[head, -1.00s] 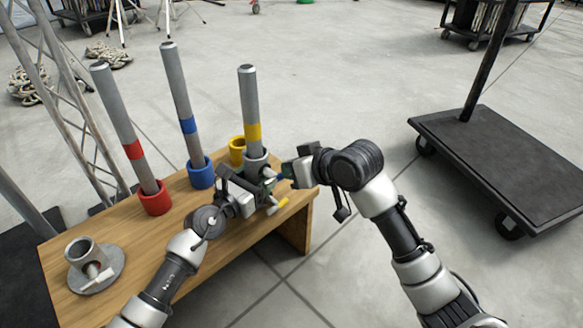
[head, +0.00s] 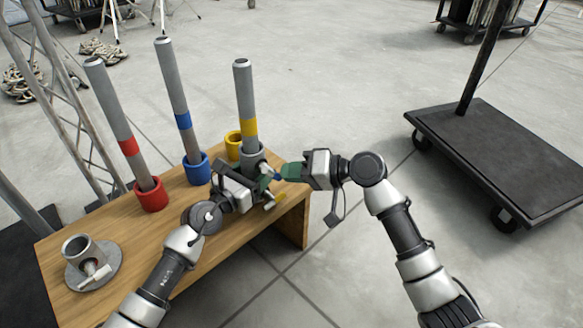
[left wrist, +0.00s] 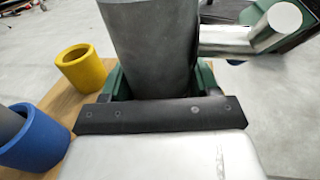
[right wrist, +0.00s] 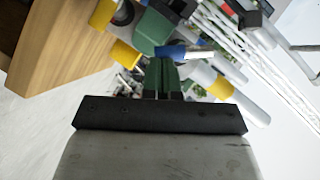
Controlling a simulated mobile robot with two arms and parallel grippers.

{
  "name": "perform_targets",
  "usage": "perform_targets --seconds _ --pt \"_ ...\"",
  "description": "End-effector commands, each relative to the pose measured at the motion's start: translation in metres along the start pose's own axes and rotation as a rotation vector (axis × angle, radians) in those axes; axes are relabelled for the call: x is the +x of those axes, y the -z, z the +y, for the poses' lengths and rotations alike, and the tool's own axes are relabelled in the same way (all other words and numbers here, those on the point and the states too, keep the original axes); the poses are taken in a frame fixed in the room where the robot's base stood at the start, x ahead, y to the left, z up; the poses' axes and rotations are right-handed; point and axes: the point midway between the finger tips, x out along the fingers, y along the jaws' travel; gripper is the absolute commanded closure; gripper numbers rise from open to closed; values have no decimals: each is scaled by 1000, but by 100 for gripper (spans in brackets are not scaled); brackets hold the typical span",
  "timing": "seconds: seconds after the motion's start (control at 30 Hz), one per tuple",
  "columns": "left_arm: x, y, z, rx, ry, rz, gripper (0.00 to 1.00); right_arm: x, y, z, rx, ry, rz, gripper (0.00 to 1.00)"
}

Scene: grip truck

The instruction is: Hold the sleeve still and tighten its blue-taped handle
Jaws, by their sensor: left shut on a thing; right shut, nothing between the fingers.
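The grey sleeve (head: 251,155) stands at the right end of the table around the foot of the yellow-taped tube (head: 244,100). My left gripper (head: 256,182) is shut on the sleeve; in the left wrist view its green fingers flank the grey cylinder (left wrist: 150,45). The blue-taped handle (head: 277,177) sticks out on the sleeve's right side; its blue part also shows in the right wrist view (right wrist: 171,51). My right gripper (head: 284,172) is shut and empty, its tips close to this handle; whether they touch is unclear. A yellow-taped handle (head: 280,199) sits lower.
A yellow cup (head: 233,146) stands behind the sleeve. Red (head: 151,195) and blue (head: 198,170) holders with tubes stand to the left. A grey sleeve on a round base (head: 79,252) is at the front left. A black cart (head: 500,160) stands at right; the floor between is clear.

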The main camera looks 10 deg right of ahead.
Motion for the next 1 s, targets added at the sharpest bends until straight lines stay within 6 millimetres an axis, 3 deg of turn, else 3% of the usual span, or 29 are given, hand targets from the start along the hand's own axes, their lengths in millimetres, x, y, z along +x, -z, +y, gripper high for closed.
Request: perform_targets --seconds 1.0 --pt "0 0 0 1 0 1 83 17 -25 14 744 498 0 100"
